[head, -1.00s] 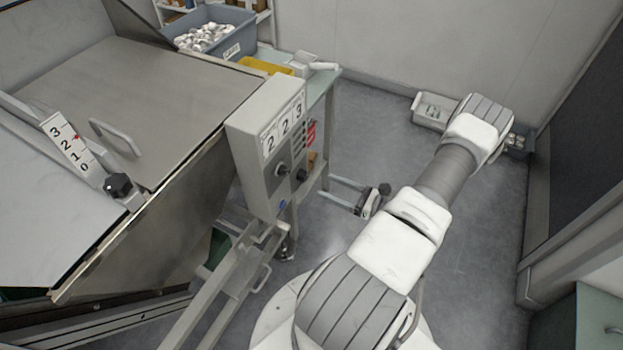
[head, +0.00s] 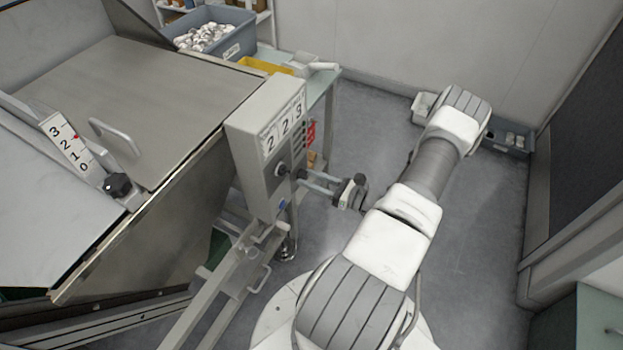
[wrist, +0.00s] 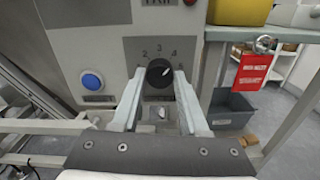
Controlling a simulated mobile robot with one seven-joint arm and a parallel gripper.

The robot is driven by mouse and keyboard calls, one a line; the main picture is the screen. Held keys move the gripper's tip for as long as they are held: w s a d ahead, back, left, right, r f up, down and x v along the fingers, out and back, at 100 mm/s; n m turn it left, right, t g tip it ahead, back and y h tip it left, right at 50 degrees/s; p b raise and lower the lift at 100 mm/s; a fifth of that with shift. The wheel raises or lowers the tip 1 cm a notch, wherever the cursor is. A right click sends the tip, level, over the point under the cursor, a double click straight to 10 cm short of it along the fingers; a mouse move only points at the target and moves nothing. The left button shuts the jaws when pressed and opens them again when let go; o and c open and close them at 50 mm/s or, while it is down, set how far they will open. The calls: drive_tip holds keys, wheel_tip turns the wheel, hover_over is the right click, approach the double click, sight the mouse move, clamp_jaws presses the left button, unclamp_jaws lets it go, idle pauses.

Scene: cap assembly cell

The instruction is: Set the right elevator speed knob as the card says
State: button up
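In the wrist view a black knob (wrist: 159,80) sits centred on a numbered dial with 2, 3 and 4 legible. Its white pointer mark slants to the upper right, toward about 4. My gripper (head: 305,178) reaches the box from the right. In the wrist view its fingers (wrist: 159,76) stand open on either side of the knob, with contact not clear.
A blue button (wrist: 92,82) is left of the dial. A red tag (wrist: 253,71) hangs at the right, above a dark bin (wrist: 230,108). A metal frame (head: 225,285) stands below the box.

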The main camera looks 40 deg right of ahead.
clamp_jaws()
drive_tip(key=shift+n, duration=0.4)
drive_tip(key=n+b, duration=0.1)
drive_tip(key=n, duration=0.1)
drive_tip(key=shift+f+n, duration=0.1)
drive_tip(key=shift+n, duration=0.3)
drive_tip(key=n+b, duration=0.1)
drive_tip(key=n, duration=0.3)
drive_tip(key=shift+n, duration=0.3)
drive_tip(key=n+b, duration=0.1)
drive_tip(key=n, duration=0.3)
drive_tip(key=shift+b, duration=0.3)
drive_tip(key=shift+n+b, duration=0.4)
drive_tip(key=shift+n, duration=1.3)
